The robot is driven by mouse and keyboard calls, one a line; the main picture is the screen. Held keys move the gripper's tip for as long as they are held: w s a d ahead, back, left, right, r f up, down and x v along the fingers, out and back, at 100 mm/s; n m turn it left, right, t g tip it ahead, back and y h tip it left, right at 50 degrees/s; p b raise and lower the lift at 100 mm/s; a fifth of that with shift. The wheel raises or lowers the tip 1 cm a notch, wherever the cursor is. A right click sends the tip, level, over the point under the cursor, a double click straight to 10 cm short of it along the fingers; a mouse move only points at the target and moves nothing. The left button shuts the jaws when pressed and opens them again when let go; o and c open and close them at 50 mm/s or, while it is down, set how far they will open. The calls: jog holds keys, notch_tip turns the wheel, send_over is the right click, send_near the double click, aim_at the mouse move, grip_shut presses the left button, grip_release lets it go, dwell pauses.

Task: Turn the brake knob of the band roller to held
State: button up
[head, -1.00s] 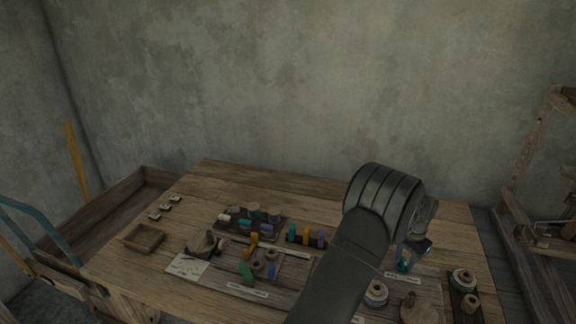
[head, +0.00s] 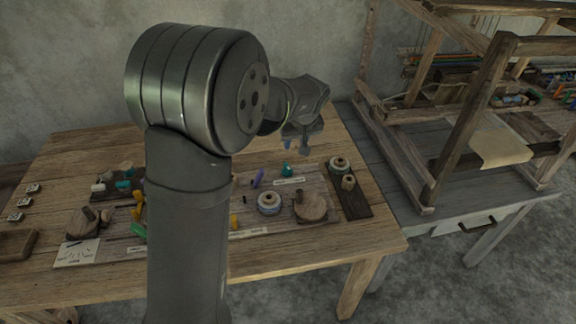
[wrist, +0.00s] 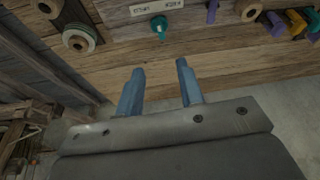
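A teal knob (wrist: 160,28) sits beside a small white label plate (wrist: 157,6) in the wrist view; the label's words are too blurred to read for sure. In the head view the same teal knob (head: 287,170) is on the wooden table by its label (head: 289,181). My gripper (wrist: 160,68) has two blue fingers standing apart with nothing between them. In the head view my gripper (head: 296,142) hangs above the back of the table, apart from the knob. I cannot tell which part is the band roller.
A pale spool (head: 269,202) and a round wooden disc (head: 311,206) lie in front of the knob. The wooden loom (head: 440,110) stands further right. My arm hides part of the table.

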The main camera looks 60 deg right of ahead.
aim_at(288, 167)
jog(key=x, duration=1.7)
grip_shut()
